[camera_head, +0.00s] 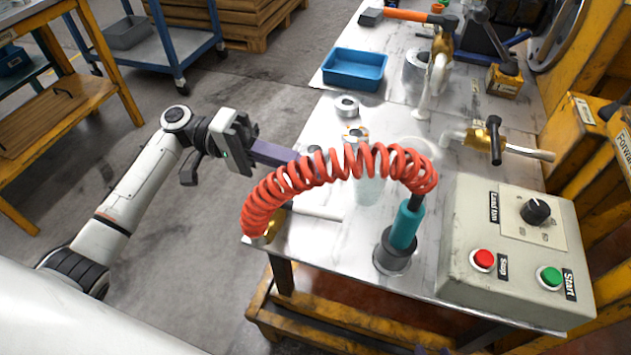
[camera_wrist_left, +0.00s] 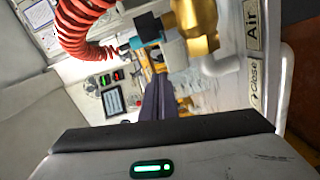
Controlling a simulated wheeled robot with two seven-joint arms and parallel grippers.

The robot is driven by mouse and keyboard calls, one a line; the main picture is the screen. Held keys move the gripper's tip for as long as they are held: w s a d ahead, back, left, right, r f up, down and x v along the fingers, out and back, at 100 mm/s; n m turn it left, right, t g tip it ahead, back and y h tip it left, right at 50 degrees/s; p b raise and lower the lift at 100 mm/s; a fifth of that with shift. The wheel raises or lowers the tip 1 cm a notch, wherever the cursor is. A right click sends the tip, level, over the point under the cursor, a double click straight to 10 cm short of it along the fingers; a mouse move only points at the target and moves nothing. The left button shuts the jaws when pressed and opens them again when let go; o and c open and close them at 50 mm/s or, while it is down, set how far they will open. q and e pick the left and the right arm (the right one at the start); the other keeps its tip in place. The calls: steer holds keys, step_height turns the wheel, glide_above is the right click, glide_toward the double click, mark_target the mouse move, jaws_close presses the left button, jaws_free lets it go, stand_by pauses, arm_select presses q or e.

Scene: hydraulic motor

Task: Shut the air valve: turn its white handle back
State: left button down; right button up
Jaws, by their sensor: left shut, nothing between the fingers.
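The air valve shows best in the left wrist view: a brass body (camera_wrist_left: 197,25) with a rounded white handle (camera_wrist_left: 221,66), beside a label plate (camera_wrist_left: 254,60) reading Air and Close. In the head view, a small brass part (camera_head: 268,230) at the table's near left edge, under the hose end, is probably this valve; its handle cannot be made out there. My left gripper (camera_head: 300,160) is shut and empty, its purple fingers reaching behind the hose. In the wrist view the fingers (camera_wrist_left: 157,85) lie left of the white handle, apart from it in the picture. Only dark tips of my right gripper (camera_head: 433,350) show at the bottom edge.
A coiled red hose (camera_head: 335,165) arches over the table corner to a teal tool (camera_head: 407,225) in a metal holder. A control box (camera_head: 515,250) with red and green buttons stands at right. A blue tray (camera_head: 355,69) and other brass valves (camera_head: 485,137) lie farther back.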

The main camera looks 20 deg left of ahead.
arm_select(q)
steer(key=a, duration=0.6)
steer(key=shift+w+a+r, duration=0.25)
steer(key=shift+w, duration=0.1)
steer(key=shift+a, duration=0.5)
arm_select(e)
steer(key=shift+s, duration=0.2)
